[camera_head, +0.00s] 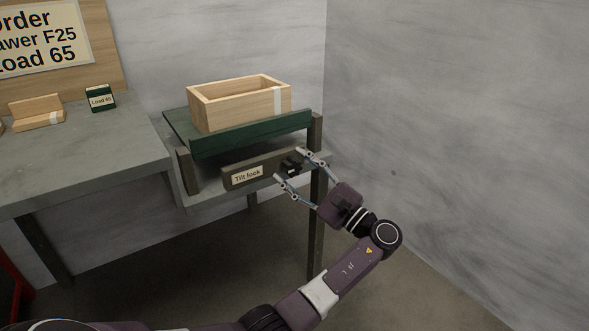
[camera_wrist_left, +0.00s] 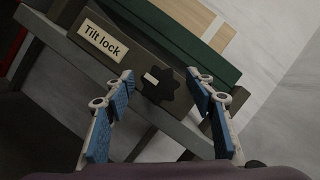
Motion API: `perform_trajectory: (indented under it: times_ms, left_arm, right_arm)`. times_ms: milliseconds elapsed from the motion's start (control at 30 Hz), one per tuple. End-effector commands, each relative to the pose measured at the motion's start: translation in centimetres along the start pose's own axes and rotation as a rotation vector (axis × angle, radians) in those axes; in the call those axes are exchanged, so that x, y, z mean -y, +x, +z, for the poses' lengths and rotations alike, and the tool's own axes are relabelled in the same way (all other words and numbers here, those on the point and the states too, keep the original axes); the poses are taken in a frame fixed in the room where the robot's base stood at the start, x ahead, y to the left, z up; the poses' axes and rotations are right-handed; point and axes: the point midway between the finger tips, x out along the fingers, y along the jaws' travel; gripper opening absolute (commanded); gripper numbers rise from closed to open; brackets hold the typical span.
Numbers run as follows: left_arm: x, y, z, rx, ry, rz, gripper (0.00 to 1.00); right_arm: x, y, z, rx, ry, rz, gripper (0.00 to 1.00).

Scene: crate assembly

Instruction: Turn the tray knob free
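The black lobed knob (camera_head: 291,164) sits on the front of a dark bar labelled "Tilt lock" (camera_head: 247,176), below the green tray (camera_head: 205,144). In the left wrist view the knob (camera_wrist_left: 165,92) has a pale mark on its face. My left gripper (camera_head: 290,166) is open, with one finger on each side of the knob. In the left wrist view small gaps show between the fingers (camera_wrist_left: 160,77) and the knob. The tray looks tilted and carries an open wooden box (camera_head: 235,112) with a pale stripe. My right gripper is out of view.
A grey workbench (camera_head: 110,150) stands to the left, with a small green "Load 65" block (camera_head: 100,98) and a wooden piece (camera_head: 37,115) on it. An order sign (camera_head: 42,38) hangs behind. A grey wall (camera_head: 460,100) closes the right side; floor there is clear.

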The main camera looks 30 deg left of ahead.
Motion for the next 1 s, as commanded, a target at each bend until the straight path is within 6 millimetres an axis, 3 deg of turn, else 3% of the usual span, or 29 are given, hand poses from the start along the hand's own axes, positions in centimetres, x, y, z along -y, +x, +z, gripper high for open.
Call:
perform_trajectory:
  times_ms: [267,700,1000]
  left_arm:
    - [0.0,-0.8,0.0,-0.001,0.001,-0.001,0.50]
    - [0.1,-9.4,0.0,-0.002,0.001,-0.001,0.50]
    - [0.0,-12.0,0.0,0.000,0.001,-0.001,0.50]
  right_arm:
    - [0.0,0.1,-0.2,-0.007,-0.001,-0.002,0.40]
    - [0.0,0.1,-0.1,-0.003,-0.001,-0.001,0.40]
    - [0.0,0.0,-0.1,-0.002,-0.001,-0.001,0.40]
